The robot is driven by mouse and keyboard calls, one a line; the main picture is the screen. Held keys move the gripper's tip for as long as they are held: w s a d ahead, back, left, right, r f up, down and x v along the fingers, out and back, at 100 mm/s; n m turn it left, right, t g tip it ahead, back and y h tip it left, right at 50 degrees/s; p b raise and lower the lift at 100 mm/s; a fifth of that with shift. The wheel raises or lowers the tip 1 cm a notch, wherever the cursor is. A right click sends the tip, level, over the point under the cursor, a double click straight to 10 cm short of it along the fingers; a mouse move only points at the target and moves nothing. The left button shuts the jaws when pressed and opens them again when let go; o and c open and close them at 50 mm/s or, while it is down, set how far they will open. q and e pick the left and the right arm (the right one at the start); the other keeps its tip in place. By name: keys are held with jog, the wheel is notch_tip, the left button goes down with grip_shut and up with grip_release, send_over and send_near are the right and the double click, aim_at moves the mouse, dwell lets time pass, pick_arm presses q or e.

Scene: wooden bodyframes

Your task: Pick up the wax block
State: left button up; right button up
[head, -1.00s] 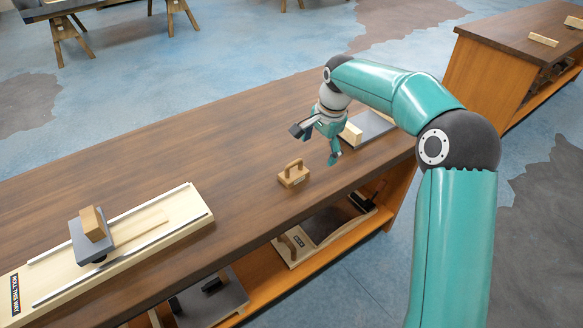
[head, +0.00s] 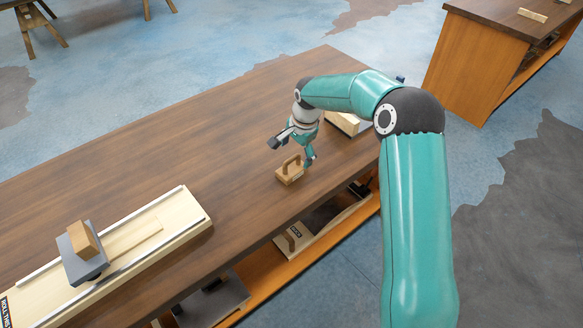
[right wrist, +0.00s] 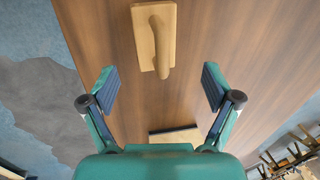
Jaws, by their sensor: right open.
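My right gripper (head: 291,152) is open and empty, just above and behind the block. In the right wrist view its fingers (right wrist: 158,85) are spread wide, with the block ahead of the fingertips and roughly centred between them. My left gripper is out of view.
A pale block on a grey plate (head: 343,122) stands behind my right gripper. To the left lies a pale board with metal rails (head: 183,212), carrying a grey slider with a wooden block (head: 84,240). The bench middle is clear.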

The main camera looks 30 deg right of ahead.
aim_at(294, 168)
jog(key=shift+f, duration=0.65)
jog(key=f, duration=0.1)
jog(key=f+p, duration=0.1)
jog(key=f, duration=0.1)
jog(key=f+p, duration=0.1)
jog(key=shift+w+a+f, duration=0.1)
jog(key=shift+w+f, duration=0.15)
jog(key=shift+f, duration=0.35)
jog(key=c, duration=1.3)
jog(key=shift+r, duration=0.1)
notch_tip(294, 168, up, 20)
jog(key=shift+f+b, duration=0.1)
jog(key=shift+b, duration=0.95)
